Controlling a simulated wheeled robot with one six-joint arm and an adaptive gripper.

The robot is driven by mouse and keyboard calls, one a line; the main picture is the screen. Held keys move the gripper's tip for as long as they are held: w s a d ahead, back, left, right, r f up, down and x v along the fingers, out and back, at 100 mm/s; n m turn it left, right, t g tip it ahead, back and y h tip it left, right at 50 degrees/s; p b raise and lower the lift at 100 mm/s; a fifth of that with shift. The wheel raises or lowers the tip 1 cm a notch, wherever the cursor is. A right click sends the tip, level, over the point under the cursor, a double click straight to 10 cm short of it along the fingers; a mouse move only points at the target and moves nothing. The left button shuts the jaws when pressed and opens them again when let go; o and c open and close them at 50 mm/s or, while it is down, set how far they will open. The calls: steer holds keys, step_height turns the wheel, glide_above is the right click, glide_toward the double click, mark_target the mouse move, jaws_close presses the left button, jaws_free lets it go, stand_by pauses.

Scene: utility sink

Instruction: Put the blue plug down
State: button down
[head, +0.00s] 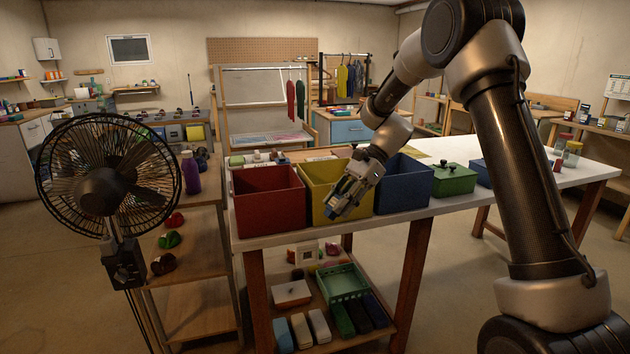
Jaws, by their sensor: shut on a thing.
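My gripper (342,203) hangs in front of the yellow bin (316,185), near the front edge of the white table. It points down and to the left and is shut on a small blue thing, which looks like the blue plug (332,211). The gripper covers much of the plug, so its full shape is hard to tell. The plug appears held in the air, apart from the table top.
A red bin (268,200) and a blue bin (408,184) flank the yellow one. A green lidded box (455,181) stands further right. A fan (105,185) stands at left. The table's right part (530,165) has clear room.

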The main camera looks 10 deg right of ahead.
steer(key=w+d+r+n+t+h, duration=0.1)
steer(key=w+d+r+n+h, duration=0.1)
steer(key=d+n, duration=0.3)
steer(key=w+d+r+n+t+h, duration=0.1)
steer(key=w+d+r+n+h, duration=0.2)
steer(key=d, duration=0.8)
steer(key=w+d+r+n+t+h, duration=0.1)
steer(key=w+d+r+n+h, duration=0.2)
steer(key=w+d+n, duration=0.3)
steer(key=shift+w+d+n+t, duration=0.25)
steer(key=shift+d+n, duration=0.55)
steer(key=shift+d, duration=0.4)
